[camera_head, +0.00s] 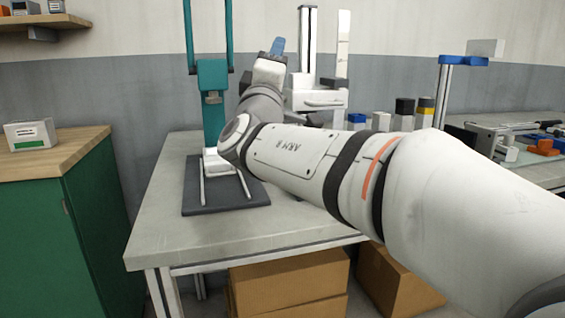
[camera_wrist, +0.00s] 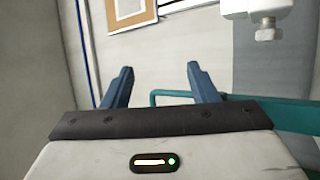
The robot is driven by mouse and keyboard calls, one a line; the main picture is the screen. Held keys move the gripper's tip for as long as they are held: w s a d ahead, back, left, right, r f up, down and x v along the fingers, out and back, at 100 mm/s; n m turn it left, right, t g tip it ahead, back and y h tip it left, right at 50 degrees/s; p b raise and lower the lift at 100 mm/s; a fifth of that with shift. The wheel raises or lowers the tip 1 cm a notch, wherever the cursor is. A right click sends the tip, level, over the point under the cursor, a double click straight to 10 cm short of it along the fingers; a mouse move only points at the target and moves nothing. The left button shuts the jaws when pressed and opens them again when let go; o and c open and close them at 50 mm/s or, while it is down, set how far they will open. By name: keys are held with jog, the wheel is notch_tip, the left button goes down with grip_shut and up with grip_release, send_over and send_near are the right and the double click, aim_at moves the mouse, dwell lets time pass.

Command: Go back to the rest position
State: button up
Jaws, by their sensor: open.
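My gripper (camera_wrist: 159,86) is open in the wrist view, with its two blue fingers apart and nothing between them. In the head view only a blue finger (camera_head: 278,46) of it shows clearly, raised above the table beside the teal press. My white arm reaches across the picture from the lower right and hides part of the table. No film reel can be made out in either view.
A teal press (camera_head: 212,105) with a dark base plate (camera_head: 225,198) stands on the grey table (camera_head: 160,225). A white machine (camera_head: 318,98) is behind my wrist. A green cabinet (camera_head: 60,240) stands left. Cardboard boxes (camera_head: 290,287) lie under the table.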

jog(key=d+f+m+g+h+p, duration=0.2)
jog(key=d+m+g+h+p, duration=0.25)
jog(key=d+g+p, duration=0.55)
jog(key=s+d+f+m+g+p, duration=0.35)
jog(key=s+d+p, duration=0.35)
jog(key=d+p, duration=0.3)
jog(key=s+a+f+m+g+y+p, duration=0.1)
jog(key=s+a+m+g+y+p, duration=0.1)
jog(key=s+g+y+p, duration=0.2)
jog(key=s+a+f+m+g+y+p, duration=0.1)
jog(key=s+y+p, duration=0.4)
jog(key=s+p, duration=0.6)
jog(key=shift+s+a+f+m+g, duration=0.35)
jog(key=shift+s+f+m+g, duration=0.35)
jog(key=shift+s+g, duration=0.75)
jog(key=shift+r, duration=0.1)
